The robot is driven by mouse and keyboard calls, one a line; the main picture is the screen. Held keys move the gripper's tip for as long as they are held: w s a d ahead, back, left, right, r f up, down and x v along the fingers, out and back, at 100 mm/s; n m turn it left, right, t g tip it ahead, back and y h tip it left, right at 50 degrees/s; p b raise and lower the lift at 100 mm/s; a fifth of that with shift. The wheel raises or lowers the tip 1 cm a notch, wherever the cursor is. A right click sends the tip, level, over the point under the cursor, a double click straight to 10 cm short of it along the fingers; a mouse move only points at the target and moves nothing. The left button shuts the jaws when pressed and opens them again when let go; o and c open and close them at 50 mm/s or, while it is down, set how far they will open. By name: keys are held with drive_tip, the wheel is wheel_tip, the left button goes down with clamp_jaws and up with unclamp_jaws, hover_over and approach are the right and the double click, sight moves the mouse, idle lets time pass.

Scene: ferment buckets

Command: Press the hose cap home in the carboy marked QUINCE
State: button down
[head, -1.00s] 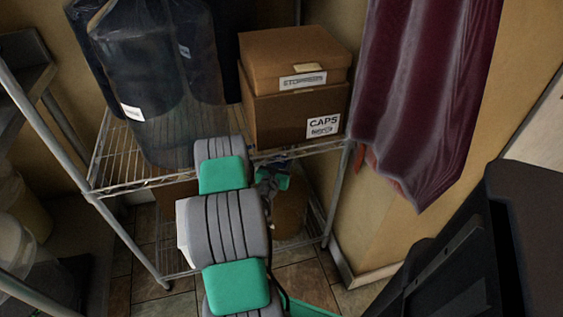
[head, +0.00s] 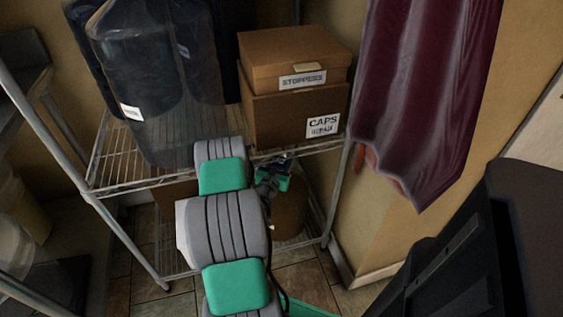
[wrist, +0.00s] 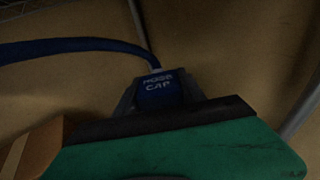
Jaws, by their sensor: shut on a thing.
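The hose cap (wrist: 158,86) is dark blue with "HOSE CAP" in pale letters, and a blue hose (wrist: 70,48) runs from it to the left in the wrist view. My gripper (wrist: 160,98) is shut on the cap. In the head view my gripper (head: 275,176) is small and partly behind my arm, just below the front edge of the upper shelf. No QUINCE mark is readable. A large dark translucent vessel (head: 150,75) on the upper shelf bears a white label too small to read. A brown rounded vessel (head: 290,212) sits low behind my gripper, mostly hidden.
The wire rack (head: 112,165) has its front edge and posts near my arm. A STOPPERS box (head: 295,57) sits on a CAPS box (head: 285,120) on the upper shelf. A dark red cloth (head: 425,90) hangs at right. Bare tiled floor shows below.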

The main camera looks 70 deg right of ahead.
drive_tip(key=shift+a+f+b, duration=0.1)
drive_tip(key=shift+f+b, duration=0.3)
drive_tip(key=shift+f, duration=0.5)
idle(2.2)
drive_tip(key=shift+r, duration=0.1)
idle(0.4)
drive_tip(key=c, duration=0.6)
unclamp_jaws()
drive_tip(key=shift+r, duration=0.15)
